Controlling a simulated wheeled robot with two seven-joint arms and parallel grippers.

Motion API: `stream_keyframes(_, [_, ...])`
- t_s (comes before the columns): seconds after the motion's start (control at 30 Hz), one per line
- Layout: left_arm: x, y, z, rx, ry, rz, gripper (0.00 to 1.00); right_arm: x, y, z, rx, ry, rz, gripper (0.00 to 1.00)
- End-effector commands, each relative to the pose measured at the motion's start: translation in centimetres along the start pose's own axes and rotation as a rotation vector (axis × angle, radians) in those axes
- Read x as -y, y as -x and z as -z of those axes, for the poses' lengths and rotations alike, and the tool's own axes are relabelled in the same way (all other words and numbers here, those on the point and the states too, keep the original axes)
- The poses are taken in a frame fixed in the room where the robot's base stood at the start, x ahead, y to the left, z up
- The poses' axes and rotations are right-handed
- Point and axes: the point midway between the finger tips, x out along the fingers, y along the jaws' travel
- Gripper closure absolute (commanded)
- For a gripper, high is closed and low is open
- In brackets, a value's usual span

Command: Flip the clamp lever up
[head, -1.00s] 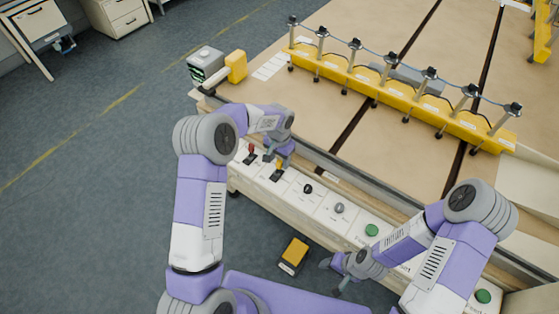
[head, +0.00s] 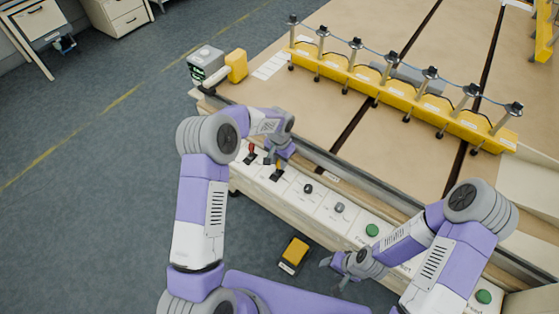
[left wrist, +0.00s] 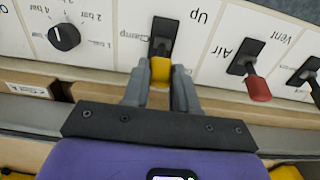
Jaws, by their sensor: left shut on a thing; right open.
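The clamp lever has a yellow handle on a black base (left wrist: 163,32), beside the words "Clamp" and "Up" on the white control panel (head: 323,205). In the left wrist view my left gripper (left wrist: 160,88) is shut on the yellow handle (left wrist: 160,70), with one finger on each side. The fingers hide part of the handle. My right gripper (head: 336,272) is open and empty, in front of the panel's lower edge.
A black pressure knob (left wrist: 64,37) is on the other side. A yellow pedal (head: 294,254) lies on the floor.

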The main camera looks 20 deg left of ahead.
Motion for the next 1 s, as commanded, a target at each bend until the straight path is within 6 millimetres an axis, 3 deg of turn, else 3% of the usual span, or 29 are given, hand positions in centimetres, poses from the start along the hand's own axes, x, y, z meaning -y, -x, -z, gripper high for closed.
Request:
stream_keyframes(0.37, [0.0,-0.4,-1.1,-0.120,0.000,0.000,1.00,-0.9,-2.5,0.1,0.000,0.000,0.000,0.47])
stream_keyframes(1.0, [0.0,-1.0,-3.9,-0.546,0.002,-0.001,1.00,-4.5,-12.1,0.5,0.000,0.000,0.000,0.47])
